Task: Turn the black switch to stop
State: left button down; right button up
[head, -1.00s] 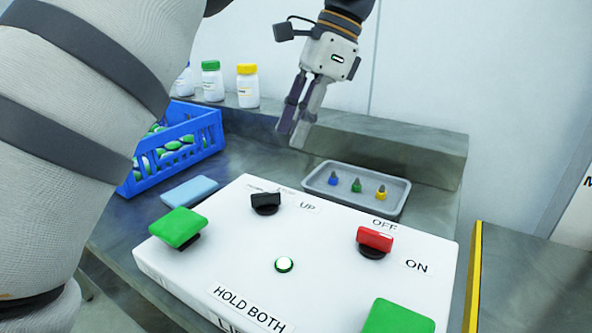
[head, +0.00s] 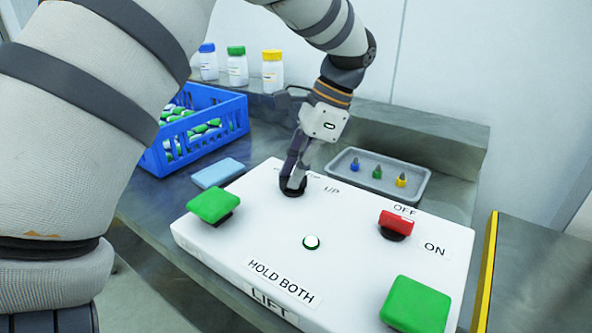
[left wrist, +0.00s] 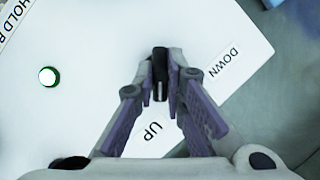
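The black switch (left wrist: 160,82) is on the white control box (head: 262,225), near its far edge. In the left wrist view its handle stands between my fingertips, with a pale line on the side toward the UP label (left wrist: 153,130). The DOWN label (left wrist: 224,63) lies to the upper right. Any label between them is hidden by a finger. My left gripper (head: 290,187) reaches down from above, its fingers closed in on both sides of the handle; it also shows in the left wrist view (left wrist: 164,62). In the head view the fingers mostly cover the switch. My right gripper is out of view.
The box also carries a red switch (head: 397,222), green buttons (head: 213,205) and (head: 415,304), and a white lamp (head: 311,242). Behind are a blue crate (head: 150,162), a grey tray (head: 416,190) and bottles (head: 237,68). A yellow-edged surface (head: 487,270) is at right.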

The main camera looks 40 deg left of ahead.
pick_arm(q)
jog(key=shift+n, duration=0.3)
jog(key=n, duration=0.2)
jog(key=n+h, duration=0.1)
jog(key=n, duration=0.1)
jog(key=shift+a+g+h, duration=0.15)
jog(key=shift+g+h, duration=0.15)
jog(key=shift+g, duration=0.1)
jog(key=shift+n+h, duration=0.8)
jog(key=shift+n, duration=1.2)
jog(key=shift+a, duration=0.1)
jog(key=c, duration=1.6)
grip_release()
jog(key=shift+c, duration=0.2)
jog(key=shift+w+r, duration=0.1)
